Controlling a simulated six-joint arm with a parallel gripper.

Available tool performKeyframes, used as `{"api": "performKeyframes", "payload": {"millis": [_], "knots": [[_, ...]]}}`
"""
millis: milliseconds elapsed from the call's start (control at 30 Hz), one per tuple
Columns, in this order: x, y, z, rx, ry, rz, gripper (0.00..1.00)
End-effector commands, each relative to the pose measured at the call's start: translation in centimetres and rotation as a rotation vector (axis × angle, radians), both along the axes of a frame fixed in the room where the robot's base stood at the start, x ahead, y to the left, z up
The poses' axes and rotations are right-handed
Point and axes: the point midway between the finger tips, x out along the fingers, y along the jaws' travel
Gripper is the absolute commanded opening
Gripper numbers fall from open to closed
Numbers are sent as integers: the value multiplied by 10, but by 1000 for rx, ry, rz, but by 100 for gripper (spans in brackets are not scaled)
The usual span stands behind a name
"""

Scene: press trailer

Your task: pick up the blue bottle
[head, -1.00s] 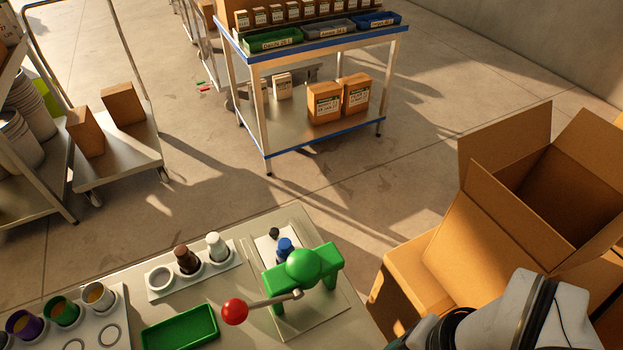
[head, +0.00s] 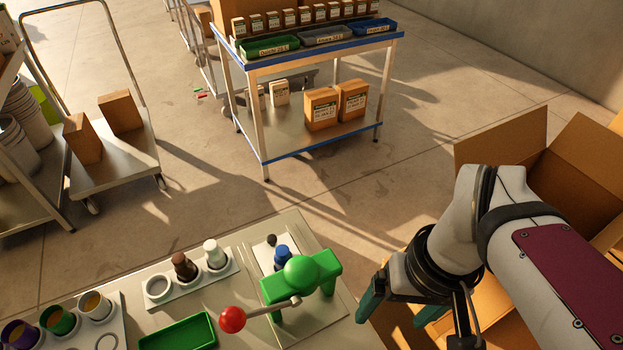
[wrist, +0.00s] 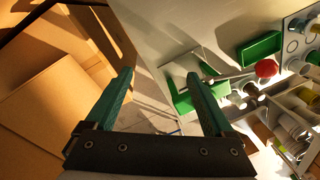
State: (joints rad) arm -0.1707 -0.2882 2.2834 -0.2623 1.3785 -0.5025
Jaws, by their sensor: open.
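The blue bottle (head: 282,256) stands on the press base plate, just behind the green press (head: 302,276), which hides its lower part. The press has a lever with a red ball (head: 232,319). My gripper (head: 400,312) is open and empty, to the right of the press and apart from it, beside the table's right edge. In the wrist view, my gripper's two teal fingers (wrist: 159,73) are spread with nothing between them. The green press (wrist: 183,100) shows partly behind the right finger there. I cannot make out the blue bottle in the wrist view.
A white rack (head: 190,275) holds a brown and a white bottle, left of the press. A green tray (head: 178,333) lies in front of it. Cups sit in a holder at lower left. Cardboard boxes (head: 500,140) stand at right, behind my arm.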

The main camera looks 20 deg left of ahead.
Motion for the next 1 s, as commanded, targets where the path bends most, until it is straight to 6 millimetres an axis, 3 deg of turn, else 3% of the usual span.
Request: {"api": "performKeyframes", "payload": {"millis": [33, 133, 200, 333, 467, 700, 1000], "knots": [[33, 25, 3, -8, -21, 313, 87], [91, 91, -3, -20, -77, 1014, 87], [116, 139, -15, -25, -106, 1435, 87], [135, 204, -39, -28, -133, 1951, 87], [137, 225, -55, -28, -140, 2123, 87], [137, 224, -122, -27, -138, 2127, 87], [138, 221, -172, -27, -138, 2121, 87]]}}
